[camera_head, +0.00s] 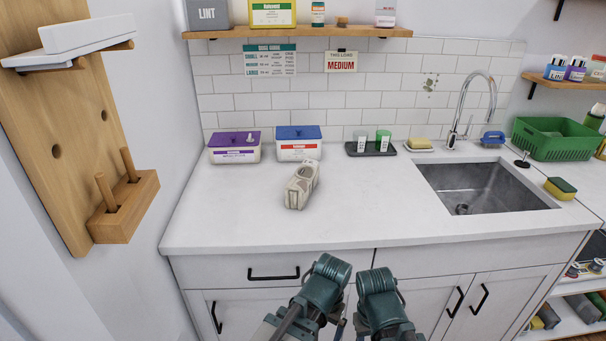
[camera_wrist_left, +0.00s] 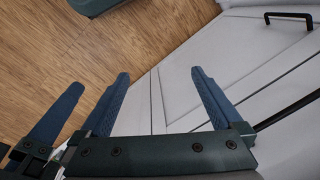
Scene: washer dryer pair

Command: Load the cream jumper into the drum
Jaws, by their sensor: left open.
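A cream bundle with darker markings (camera_head: 300,184), which may be the jumper, lies on the white counter left of the middle. No drum or machine door shows in either view. In the head view my two teal arms reach in from the bottom, side by side in front of the cabinets, with no fingers visible. In the left wrist view my left gripper (camera_wrist_left: 158,76) is open and empty, its blue fingers apart above the wood floor and a cabinet front. Another blue finger at the left edge may belong to my right gripper; its jaws cannot be read.
The white counter (camera_head: 230,215) is mostly bare around the bundle. Purple-lidded (camera_head: 235,148) and blue-lidded (camera_head: 298,144) tubs stand at the back. A steel sink (camera_head: 480,188) and a green basket (camera_head: 550,139) are at right. A wooden wall rack (camera_head: 75,120) stands left. Cabinet handles (camera_head: 273,275) stick out below.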

